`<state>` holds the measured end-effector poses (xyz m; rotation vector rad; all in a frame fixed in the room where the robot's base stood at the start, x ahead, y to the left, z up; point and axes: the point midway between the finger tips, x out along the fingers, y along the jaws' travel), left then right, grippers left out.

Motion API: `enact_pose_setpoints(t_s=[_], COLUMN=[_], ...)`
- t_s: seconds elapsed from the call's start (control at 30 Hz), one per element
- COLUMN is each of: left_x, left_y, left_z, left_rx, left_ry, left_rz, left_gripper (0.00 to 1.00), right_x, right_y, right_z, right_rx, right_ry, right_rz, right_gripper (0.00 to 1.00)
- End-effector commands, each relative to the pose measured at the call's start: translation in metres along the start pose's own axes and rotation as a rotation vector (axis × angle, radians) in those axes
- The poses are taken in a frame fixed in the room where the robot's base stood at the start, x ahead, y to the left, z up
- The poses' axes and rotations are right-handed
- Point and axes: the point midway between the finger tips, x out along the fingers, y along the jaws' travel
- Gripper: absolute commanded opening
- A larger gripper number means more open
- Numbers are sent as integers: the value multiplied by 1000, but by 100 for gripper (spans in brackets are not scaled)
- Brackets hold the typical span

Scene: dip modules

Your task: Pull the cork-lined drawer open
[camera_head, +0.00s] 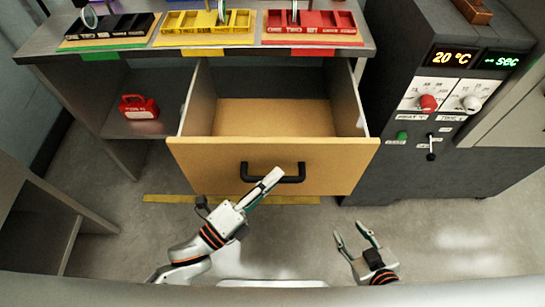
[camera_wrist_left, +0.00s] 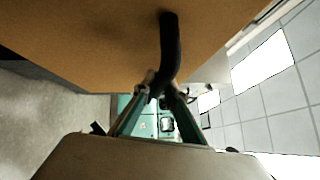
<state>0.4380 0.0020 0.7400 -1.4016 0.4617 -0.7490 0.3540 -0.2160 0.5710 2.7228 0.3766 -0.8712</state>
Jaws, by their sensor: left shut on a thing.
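The cork-lined drawer (camera_head: 270,152) stands pulled out from under the counter in the head view, with its bare tan floor (camera_head: 270,117) showing and nothing lying in it. Its black bar handle (camera_head: 291,180) is on the tan front. My left gripper (camera_head: 272,177) is at the handle, shut on it. In the left wrist view the two fingers (camera_wrist_left: 163,95) close around the dark handle (camera_wrist_left: 170,45), under the drawer front (camera_wrist_left: 90,35). My right gripper (camera_head: 355,238) is open and empty, low at the right of the drawer, apart from it.
Black (camera_head: 108,28), yellow (camera_head: 205,22) and red (camera_head: 310,24) trays stand on the counter above. A red box (camera_head: 139,107) sits on the shelf at left. A dark cabinet (camera_head: 440,150) with knobs and displays stands close to the drawer's right. Floor is clear in front.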

Motion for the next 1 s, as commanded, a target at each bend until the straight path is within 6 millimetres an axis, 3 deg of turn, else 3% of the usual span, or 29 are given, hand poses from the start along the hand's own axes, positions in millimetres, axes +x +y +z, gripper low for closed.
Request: enact_pose_setpoints(t_s=[0.2, 0.57, 0.6, 0.67, 1.0], left_x=[-11, -12, -12, -12, -13], left_y=[-3, -3, -3, -3, -3], left_z=[-10, -11, -11, -11, -12], left_rx=[0, 1, 1, 0, 0], left_ry=[-1, 0, 0, 0, 0], left_rz=[0, 0, 0, 0, 0], left_gripper=[0, 0, 16, 29, 29], right_x=[0, 0, 0, 0, 1], right_y=[1, 1, 1, 1, 1], right_z=[-2, -2, -2, -2, -3], right_rx=[-3, -5, -5, -5, -7], right_ry=[4, 4, 4, 4, 5], right_rz=[-1, -2, -2, -2, -3], right_gripper=[40, 40, 40, 40, 40])
